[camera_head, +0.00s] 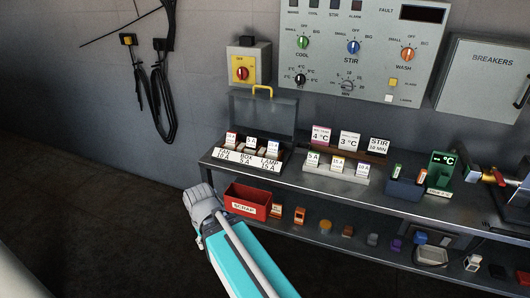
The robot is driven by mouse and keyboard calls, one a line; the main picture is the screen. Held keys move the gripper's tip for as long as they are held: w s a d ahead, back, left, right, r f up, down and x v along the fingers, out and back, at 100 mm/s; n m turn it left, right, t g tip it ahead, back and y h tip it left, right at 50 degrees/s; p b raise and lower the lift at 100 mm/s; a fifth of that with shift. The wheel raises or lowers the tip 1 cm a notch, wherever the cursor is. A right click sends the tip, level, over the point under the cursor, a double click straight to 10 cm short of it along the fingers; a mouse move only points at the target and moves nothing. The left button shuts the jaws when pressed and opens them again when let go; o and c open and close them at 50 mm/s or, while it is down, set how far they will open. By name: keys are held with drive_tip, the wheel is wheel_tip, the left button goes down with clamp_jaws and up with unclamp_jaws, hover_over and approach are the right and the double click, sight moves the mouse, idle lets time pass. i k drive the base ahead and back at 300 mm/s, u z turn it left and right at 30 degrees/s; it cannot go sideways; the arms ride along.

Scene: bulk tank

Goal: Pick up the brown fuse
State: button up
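I cannot make out a fuse that is clearly brown. An open grey metal case (263,112) with a yellow handle stands on the left of the upper shelf. It holds small pieces with white tags, behind labels reading FAN 10 A, BOX 5 A and LAMP 15 A. A grey rack (335,184) to its right carries small tagged pieces, one marked 5 A; their body colours are too small to tell. A small brownish piece (347,230) lies on the lower shelf, and I cannot tell what it is.
A red scrap bin (247,202) sits on the lower shelf's left end, just beyond my arm. Several small coloured parts line that shelf. A blue holder (404,189) and a green meter (440,170) stand on the upper shelf (220,158). The floor at left is clear.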

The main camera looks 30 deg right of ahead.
sight(252, 142)
drive_tip(key=u, duration=0.05)
drive_tip(key=k, duration=1.75)
drive_tip(key=z, duration=1.1)
drive_tip(key=i, duration=1)
